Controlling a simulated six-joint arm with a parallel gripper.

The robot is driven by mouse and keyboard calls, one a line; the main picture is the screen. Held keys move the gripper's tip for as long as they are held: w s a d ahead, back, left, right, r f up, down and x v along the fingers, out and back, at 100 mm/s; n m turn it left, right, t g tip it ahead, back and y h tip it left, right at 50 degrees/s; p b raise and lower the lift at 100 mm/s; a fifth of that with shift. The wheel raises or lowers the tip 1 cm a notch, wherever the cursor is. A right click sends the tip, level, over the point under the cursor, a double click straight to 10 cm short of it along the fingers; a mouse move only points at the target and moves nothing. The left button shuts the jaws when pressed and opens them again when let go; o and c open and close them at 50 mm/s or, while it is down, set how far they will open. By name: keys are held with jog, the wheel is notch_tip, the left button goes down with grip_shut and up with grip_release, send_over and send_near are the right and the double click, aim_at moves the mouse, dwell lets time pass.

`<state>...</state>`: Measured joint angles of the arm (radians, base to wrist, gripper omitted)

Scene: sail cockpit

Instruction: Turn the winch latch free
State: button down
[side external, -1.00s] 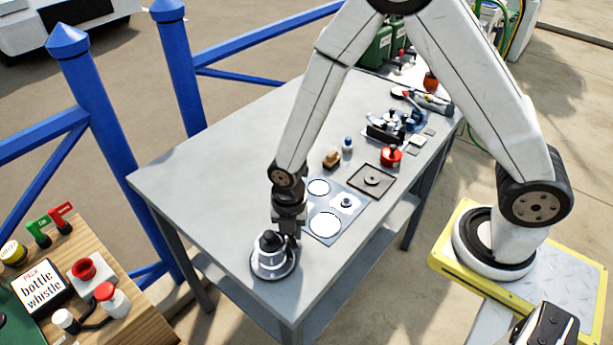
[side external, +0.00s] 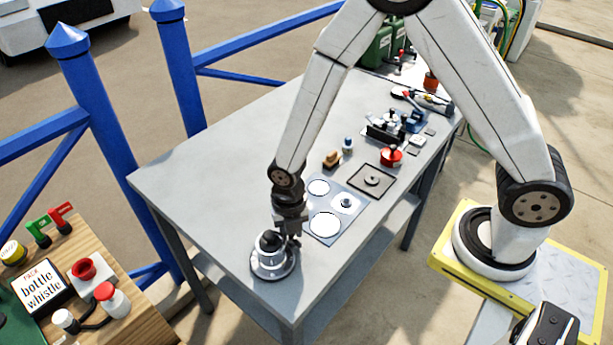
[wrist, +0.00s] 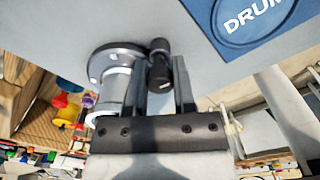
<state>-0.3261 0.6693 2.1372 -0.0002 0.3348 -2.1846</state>
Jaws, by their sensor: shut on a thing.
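The winch (side external: 271,262) is a round silver drum with a dark top, standing at the near left corner of the grey table. It also shows in the wrist view (wrist: 108,62), left of the fingers. The winch latch (wrist: 160,72) is a short dark piece with a rounded knob, between the two fingers in the wrist view. My gripper (side external: 292,242) points down at the right side of the winch and is shut on the latch. The fingers hide part of the latch and winch in the side view.
A blue-grey mat (side external: 327,206) with white circles lies just behind the winch. A dark square tray (side external: 372,181), a red pot (side external: 391,157) and small parts stand farther back. A wooden bench (side external: 110,305) is at the lower left. The table's left half is clear.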

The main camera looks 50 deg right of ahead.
jog(key=shift+n, duration=0.8)
jog(key=c, duration=0.8)
grip_release()
jog(key=shift+o, duration=0.2)
jog(key=shift+r, duration=0.1)
jog(key=shift+r, duration=3.4)
